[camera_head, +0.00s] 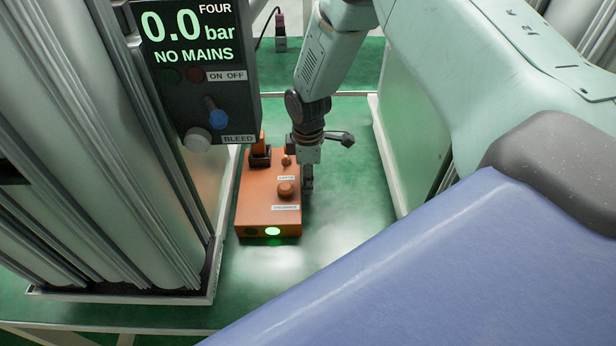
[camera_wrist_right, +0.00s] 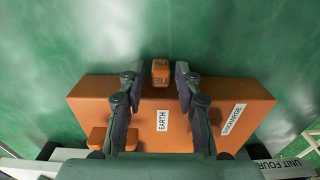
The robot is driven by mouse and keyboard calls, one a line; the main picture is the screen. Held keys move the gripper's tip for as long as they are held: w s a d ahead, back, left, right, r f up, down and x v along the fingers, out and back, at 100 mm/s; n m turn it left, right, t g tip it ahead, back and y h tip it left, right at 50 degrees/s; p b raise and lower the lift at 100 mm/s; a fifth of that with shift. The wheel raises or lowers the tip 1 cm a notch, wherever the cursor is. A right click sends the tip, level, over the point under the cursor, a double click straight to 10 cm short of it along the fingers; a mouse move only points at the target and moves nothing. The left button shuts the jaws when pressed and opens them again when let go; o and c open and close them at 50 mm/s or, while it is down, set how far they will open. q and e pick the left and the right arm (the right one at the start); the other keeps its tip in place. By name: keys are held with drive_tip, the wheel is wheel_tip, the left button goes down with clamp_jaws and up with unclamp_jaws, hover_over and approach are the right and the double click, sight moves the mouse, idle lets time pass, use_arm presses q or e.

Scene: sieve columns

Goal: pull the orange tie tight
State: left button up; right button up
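The orange tie (camera_wrist_right: 160,73), a small block marked TIE, shows in the right wrist view at the edge of an orange box (camera_wrist_right: 90,100). My right gripper (camera_wrist_right: 156,76) is open, with one finger on each side of the tie and a gap on both sides. In the head view my right gripper (camera_head: 308,185) points down at the right side of the orange box (camera_head: 255,215). I cannot make out the tie there. My left gripper is not in view.
The box carries EARTH and DISCHARGE labels and a lit green lamp (camera_head: 272,231). A control panel (camera_head: 195,75) reading 0.0 bar, NO MAINS hangs at upper left beside grey columns (camera_head: 90,150). Green floor (camera_head: 350,190) is clear right of the box.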

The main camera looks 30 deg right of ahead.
drive_tip(key=shift+a, duration=0.1)
drive_tip(key=c, duration=0.3)
drive_tip(key=shift+s, duration=0.1)
clamp_jaws()
drive_tip(key=s+d+p, duration=0.1)
drive_tip(key=d+p, duration=0.1)
drive_tip(key=d, duration=0.1)
drive_tip(key=s+d, duration=0.1)
drive_tip(key=shift+s+d+r+p, duration=0.1)
drive_tip(key=shift+s+d+p, duration=0.25)
drive_tip(key=shift+p, duration=0.05)
drive_tip(key=shift+a, duration=0.1)
